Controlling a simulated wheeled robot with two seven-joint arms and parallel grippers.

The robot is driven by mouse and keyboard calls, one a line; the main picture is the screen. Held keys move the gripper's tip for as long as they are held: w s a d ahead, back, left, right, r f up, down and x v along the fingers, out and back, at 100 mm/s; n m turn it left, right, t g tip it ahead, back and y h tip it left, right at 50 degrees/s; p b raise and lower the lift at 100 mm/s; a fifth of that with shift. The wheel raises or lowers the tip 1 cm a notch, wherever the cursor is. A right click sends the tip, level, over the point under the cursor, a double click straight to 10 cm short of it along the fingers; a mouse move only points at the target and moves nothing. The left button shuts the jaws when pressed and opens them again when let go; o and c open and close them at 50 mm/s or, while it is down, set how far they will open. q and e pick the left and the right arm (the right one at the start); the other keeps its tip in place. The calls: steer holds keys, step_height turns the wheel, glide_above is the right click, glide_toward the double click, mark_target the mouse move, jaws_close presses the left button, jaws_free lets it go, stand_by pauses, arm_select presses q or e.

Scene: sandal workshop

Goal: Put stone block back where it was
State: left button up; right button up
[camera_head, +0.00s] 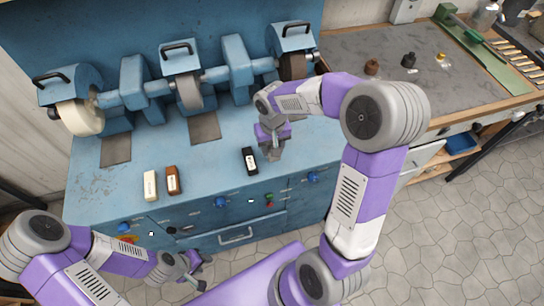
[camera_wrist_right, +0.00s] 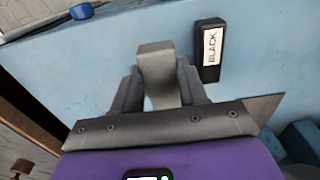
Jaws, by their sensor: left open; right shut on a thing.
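The stone block (camera_wrist_right: 156,68) is a plain grey piece held between the fingers of my right gripper (camera_wrist_right: 158,92) in the right wrist view. In the head view my right gripper (camera_head: 272,150) is over the front part of the blue bench, just right of a black bar. It largely hides the block there, and I cannot tell whether the block touches the bench. My left gripper (camera_head: 194,272) is open and empty, low in front of the bench, away from the block.
The blue grinding bench (camera_head: 215,165) carries several wheels along its back. The black bar (camera_head: 249,161), labelled BLACK in the wrist view (camera_wrist_right: 210,50), stands close to my right gripper. A white bar (camera_head: 150,185) and a brown bar (camera_head: 173,180) are farther left. Bench surface between them is clear.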

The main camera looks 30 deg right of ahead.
steer(key=shift+f+b, duration=0.55)
steer(key=shift+f, duration=1.8)
steer(key=shift+f, duration=0.15)
steer(key=o, duration=1.1)
steer(key=shift+c, duration=0.2)
steer(key=shift+r, duration=0.2)
step_height(320, 180, up, 12)
steer(key=p, duration=0.3)
steer(key=shift+s, duration=0.15)
